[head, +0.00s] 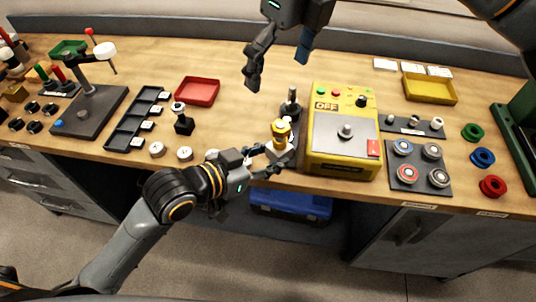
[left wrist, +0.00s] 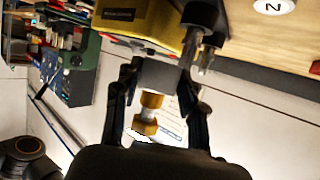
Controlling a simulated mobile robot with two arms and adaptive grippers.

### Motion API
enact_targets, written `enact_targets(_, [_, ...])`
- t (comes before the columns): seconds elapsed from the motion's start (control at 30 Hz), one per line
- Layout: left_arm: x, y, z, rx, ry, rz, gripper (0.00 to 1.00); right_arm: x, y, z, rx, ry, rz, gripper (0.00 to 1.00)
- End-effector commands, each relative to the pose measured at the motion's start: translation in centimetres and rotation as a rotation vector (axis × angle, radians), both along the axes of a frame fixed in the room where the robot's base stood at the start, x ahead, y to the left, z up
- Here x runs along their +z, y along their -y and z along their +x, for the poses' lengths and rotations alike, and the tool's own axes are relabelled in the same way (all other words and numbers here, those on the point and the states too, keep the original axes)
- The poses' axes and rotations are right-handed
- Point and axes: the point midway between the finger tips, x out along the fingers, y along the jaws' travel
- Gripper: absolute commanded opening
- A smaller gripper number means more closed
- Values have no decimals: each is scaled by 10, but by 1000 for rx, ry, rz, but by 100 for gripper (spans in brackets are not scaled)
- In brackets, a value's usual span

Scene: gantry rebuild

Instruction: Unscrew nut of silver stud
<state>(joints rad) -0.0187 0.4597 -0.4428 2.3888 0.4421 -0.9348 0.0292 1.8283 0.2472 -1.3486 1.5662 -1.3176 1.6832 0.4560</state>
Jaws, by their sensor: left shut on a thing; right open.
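In the left wrist view, the block (left wrist: 157,76) sits between both fingers, and the brass fitting (left wrist: 151,100) shows a short silver section (left wrist: 149,115) between two brass parts. I cannot tell which part is the nut. A dark post with a silver shaft (head: 291,104) stands just behind. My right gripper (head: 277,69) is open and empty above the table's back.
The yellow box (head: 346,143) marked OFF stands close on the right. A small black stand (head: 183,121), a red tray (head: 197,91) and a slotted black rack (head: 133,121) are to the left. Dark plates with round pieces (head: 416,164) lie to the right.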

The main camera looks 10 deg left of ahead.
Motion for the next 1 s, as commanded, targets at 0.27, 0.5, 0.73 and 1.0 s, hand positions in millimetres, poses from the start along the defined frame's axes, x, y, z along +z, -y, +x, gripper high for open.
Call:
enact_targets(0.27, [2,0,0,0,5,-3,0,-37,7,-1,-77,-43,-151,94])
enact_targets(0.5, [2,0,0,0,5,-3,0,-58,8,-1,-82,-47,-160,94])
enact_targets(0.73, [2,0,0,0,5,-3,0,-88,8,-2,-80,-47,-159,94])
enact_targets(1.0, [2,0,0,0,5,-3,0,-113,7,-1,-81,-45,-157,94])
